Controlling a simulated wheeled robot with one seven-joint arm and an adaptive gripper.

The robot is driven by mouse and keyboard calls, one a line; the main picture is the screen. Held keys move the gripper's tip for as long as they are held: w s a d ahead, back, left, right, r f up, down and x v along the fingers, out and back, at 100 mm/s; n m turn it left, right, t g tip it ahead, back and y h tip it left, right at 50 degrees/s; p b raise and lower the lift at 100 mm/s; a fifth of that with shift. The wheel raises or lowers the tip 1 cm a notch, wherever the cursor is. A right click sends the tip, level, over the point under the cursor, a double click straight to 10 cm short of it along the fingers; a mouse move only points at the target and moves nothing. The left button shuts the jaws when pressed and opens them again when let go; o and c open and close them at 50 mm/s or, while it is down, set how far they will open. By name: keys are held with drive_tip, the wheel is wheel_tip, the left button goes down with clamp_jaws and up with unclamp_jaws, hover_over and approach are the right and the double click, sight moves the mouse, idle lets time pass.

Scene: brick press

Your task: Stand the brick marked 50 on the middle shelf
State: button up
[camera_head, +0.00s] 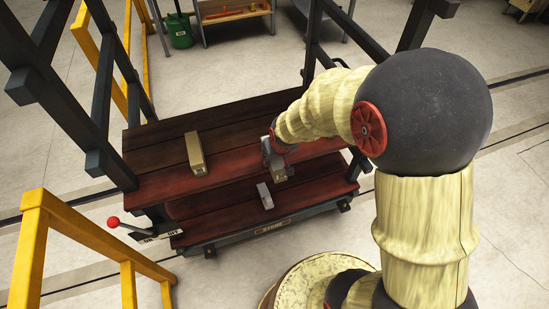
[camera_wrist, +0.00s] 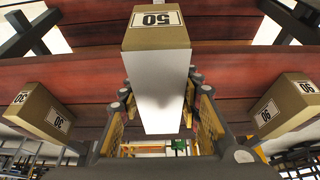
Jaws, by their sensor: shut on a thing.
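The brick marked 50 (camera_wrist: 157,38) is tan with a white label and a pale grey end face. It sits between the fingers of my gripper (camera_wrist: 162,98) in the wrist view, and my gripper is shut on it. In the head view my gripper (camera_head: 273,153) is over the right part of the rack's upper red-brown shelf (camera_head: 150,187), with the held brick (camera_head: 279,173) partly hidden below it near the front edge. I cannot tell whether the brick touches the shelf. A lower shelf (camera_head: 205,229) shows beneath.
A tan brick (camera_head: 196,154) lies on the upper shelf, left of my gripper; a grey-ended brick (camera_head: 265,196) is on the lower level. The wrist view shows bricks marked 30 (camera_wrist: 38,110) and 90 (camera_wrist: 285,103). A red-knobbed lever (camera_head: 114,221) and yellow rail (camera_head: 85,232) stand left.

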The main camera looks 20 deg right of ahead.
drive_tip(key=shift+w+f+b, duration=0.1)
drive_tip(key=shift+w+b, duration=0.3)
drive_tip(key=shift+w, duration=5.3)
drive_tip(key=shift+f, duration=0.8)
drive_tip(key=o, duration=1.1)
drive_tip(key=shift+o, duration=0.3)
drive_tip(key=shift+s+f, duration=0.1)
